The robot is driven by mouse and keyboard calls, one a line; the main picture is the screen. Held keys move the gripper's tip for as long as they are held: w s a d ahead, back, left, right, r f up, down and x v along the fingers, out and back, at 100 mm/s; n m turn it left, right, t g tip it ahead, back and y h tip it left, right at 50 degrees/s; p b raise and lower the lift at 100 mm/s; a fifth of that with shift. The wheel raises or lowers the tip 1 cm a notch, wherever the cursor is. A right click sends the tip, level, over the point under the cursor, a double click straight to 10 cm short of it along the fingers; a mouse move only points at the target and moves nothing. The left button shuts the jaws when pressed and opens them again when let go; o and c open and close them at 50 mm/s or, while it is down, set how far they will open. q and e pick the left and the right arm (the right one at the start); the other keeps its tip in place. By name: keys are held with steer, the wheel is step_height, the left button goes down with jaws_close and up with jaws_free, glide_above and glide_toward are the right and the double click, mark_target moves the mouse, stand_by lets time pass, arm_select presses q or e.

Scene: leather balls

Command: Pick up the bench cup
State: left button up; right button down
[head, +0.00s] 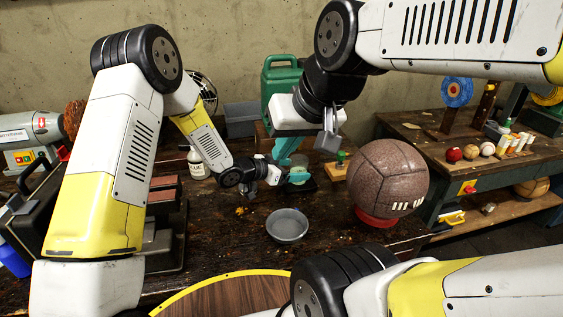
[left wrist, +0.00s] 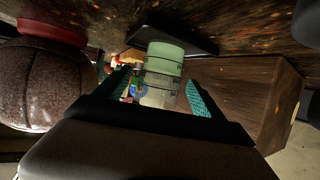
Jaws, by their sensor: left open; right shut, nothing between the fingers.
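The bench cup, with a pale green band and a clear grey marked body, shows in the left wrist view (left wrist: 163,72), where the picture is upside down. It stands on a dark flat plate (left wrist: 190,41). My left gripper (left wrist: 160,92) is open, its teal-padded fingers to either side of the cup; I cannot tell whether they touch it. In the head view my left gripper (head: 276,176) is low over the bench, beside a green part of what seems to be the cup (head: 299,177). My right gripper (head: 329,142) is shut and empty, raised above the bench.
A grey bowl (head: 287,226) sits in front of the left gripper. A large brown leather ball (head: 388,178) rests on a red ring (head: 376,217) to the right. A green canister (head: 281,82) and a white bottle (head: 196,163) stand behind. A wooden block (left wrist: 250,95) is close beside the cup.

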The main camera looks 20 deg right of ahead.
arm_select(q)
steer(key=x, duration=0.5)
steer(key=shift+w+d, duration=0.1)
steer(key=shift+d, duration=0.1)
steer(key=shift+c, duration=0.2)
steer(key=c, duration=1.5)
steer(key=shift+c, duration=0.2)
steer(key=shift+r, duration=0.1)
